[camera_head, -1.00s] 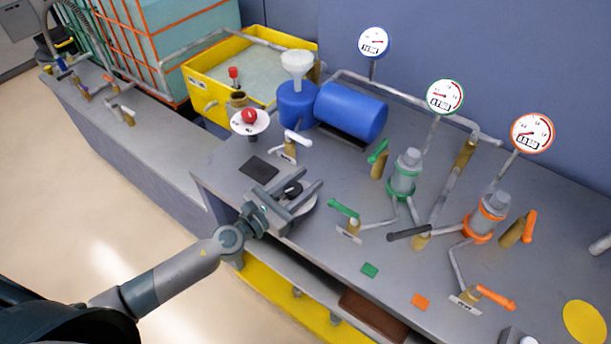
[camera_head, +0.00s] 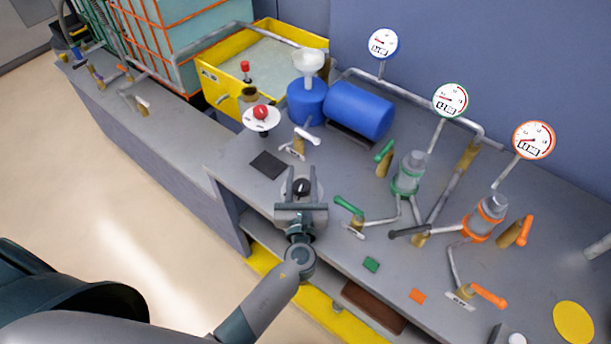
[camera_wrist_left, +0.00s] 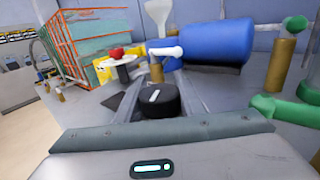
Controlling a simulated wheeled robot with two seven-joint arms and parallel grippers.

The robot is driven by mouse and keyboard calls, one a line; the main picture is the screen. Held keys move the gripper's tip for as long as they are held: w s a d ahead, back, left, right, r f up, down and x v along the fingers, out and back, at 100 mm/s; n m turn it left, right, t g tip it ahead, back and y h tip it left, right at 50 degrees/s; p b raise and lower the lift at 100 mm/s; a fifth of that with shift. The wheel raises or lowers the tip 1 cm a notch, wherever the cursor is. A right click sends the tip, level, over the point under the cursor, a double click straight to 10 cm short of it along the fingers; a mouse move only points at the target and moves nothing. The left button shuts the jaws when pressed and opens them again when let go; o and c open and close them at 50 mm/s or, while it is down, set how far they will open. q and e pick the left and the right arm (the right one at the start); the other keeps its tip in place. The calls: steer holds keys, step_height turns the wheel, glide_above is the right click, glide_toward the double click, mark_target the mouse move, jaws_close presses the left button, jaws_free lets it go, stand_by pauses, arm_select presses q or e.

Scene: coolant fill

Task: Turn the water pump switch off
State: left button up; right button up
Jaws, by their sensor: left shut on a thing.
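The switch is a round black knob (camera_head: 302,186) on a pale round plate (camera_head: 316,194) near the bench's front edge. In the left wrist view the black knob (camera_wrist_left: 155,100) shows a white mark on top, tilted up to the right. My left gripper (camera_head: 301,188) reaches in from the front edge, its fingers on either side of the knob and shut on it. The wrist view shows its fingers (camera_wrist_left: 157,96) flanking the knob. The knob's lower part is partly hidden by the gripper. My right gripper is not in view.
A black square (camera_head: 267,165) lies behind the knob. A red button on a white disc (camera_head: 261,115), a white-handled valve (camera_head: 304,140) and a blue tank (camera_head: 358,110) stand further back. A green-handled valve (camera_head: 349,207) stands close to the gripper's right.

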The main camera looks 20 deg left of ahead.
arm_select(q)
steer(key=shift+s+a+n+g+y+b, duration=0.1)
steer(key=shift+a+n+g+y+b, duration=0.2)
steer(key=shift+n+y, duration=0.4)
steer(key=shift+s+n+g+y+b, duration=0.1)
steer(key=shift+n+g+y, duration=0.3)
steer(key=shift+y, duration=0.5)
steer(key=o, duration=1)
steer(key=shift+o, duration=0.2)
